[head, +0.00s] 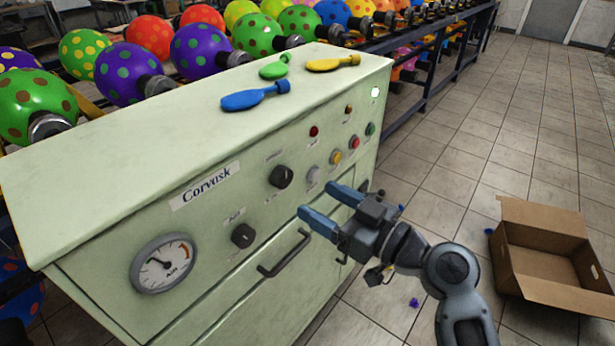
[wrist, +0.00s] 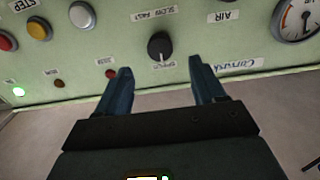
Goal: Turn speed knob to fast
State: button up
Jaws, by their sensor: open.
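The speed knob (head: 281,176) is a round black knob on the front panel of the pale green machine (head: 120,170). In the wrist view the same speed knob (wrist: 160,46) appears upside down with its labels, between and beyond my fingertips. A slow/fast label (wrist: 155,13) shows on one side and a speed label on the other. My gripper (head: 321,203) is open and empty, in front of the panel, to the right of and below the knob in the head view. It also shows in the wrist view (wrist: 160,66), apart from the knob.
A second black knob (head: 243,235), an air gauge (head: 164,264), a drawer handle (head: 285,253) and several coloured buttons and lamps are on the panel. Flat balloons lie on the machine's top. An open cardboard box (head: 545,255) stands on the floor at right.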

aim_at(287, 181)
jog(key=shift+p+x, duration=0.85)
jog(key=shift+x, duration=3.1)
jog(key=shift+w+r, duration=0.1)
jog(key=shift+c, duration=0.4)
jog(key=c, duration=1)
